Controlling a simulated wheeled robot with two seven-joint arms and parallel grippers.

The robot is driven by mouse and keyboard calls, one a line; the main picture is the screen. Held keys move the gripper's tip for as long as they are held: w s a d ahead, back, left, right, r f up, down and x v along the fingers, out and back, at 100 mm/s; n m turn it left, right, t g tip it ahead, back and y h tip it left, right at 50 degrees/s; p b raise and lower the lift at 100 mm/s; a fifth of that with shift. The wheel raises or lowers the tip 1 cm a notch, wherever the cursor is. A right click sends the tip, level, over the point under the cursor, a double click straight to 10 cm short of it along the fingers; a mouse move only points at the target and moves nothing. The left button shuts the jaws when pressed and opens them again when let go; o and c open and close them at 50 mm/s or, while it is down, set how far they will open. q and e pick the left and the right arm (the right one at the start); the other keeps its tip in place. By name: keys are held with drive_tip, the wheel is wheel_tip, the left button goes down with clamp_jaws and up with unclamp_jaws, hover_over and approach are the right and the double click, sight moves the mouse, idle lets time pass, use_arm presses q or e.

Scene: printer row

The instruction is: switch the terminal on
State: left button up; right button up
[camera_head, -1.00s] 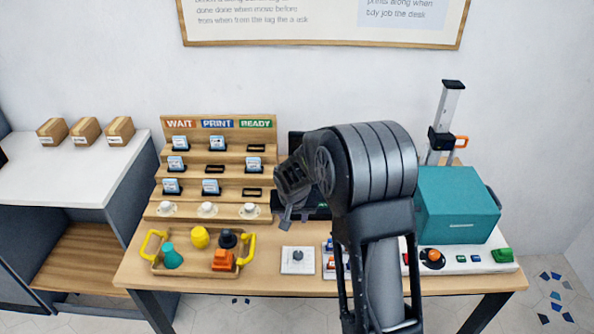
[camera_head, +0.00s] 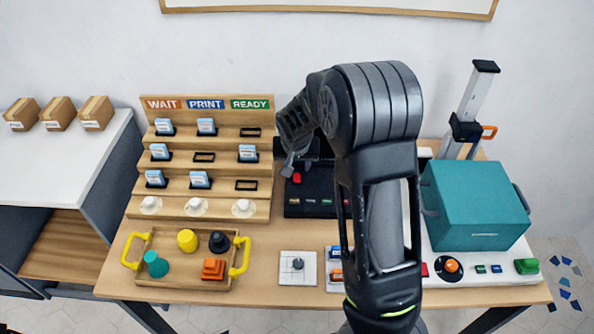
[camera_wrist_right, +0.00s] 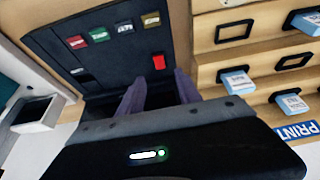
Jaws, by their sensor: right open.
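The terminal (camera_head: 312,208) is a dark panel with a small red switch (camera_head: 296,178) and a row of coloured labels, just right of the slotted wooden rack. The right arm hides part of it and its screen side. In the right wrist view the terminal (camera_wrist_right: 105,75) fills the upper left, with the red switch (camera_wrist_right: 158,62) just beyond the fingertips. My right gripper (camera_head: 288,168) is open and empty, close to the switch; its two fingers (camera_wrist_right: 160,92) show apart in the wrist view. I cannot tell whether they touch the panel. My left gripper is not in view.
The wooden rack (camera_head: 220,208) holds several pale blue cards. A tray (camera_head: 188,283) with yellow handles holds coloured pieces in front. A white plate with a knob (camera_head: 298,264) lies before the terminal. A teal box (camera_head: 475,208) stands right.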

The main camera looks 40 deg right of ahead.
sight(297, 177)
drive_tip(key=shift+p+x, duration=0.5)
drive_tip(key=shift+x, duration=3.45)
clamp_jaws()
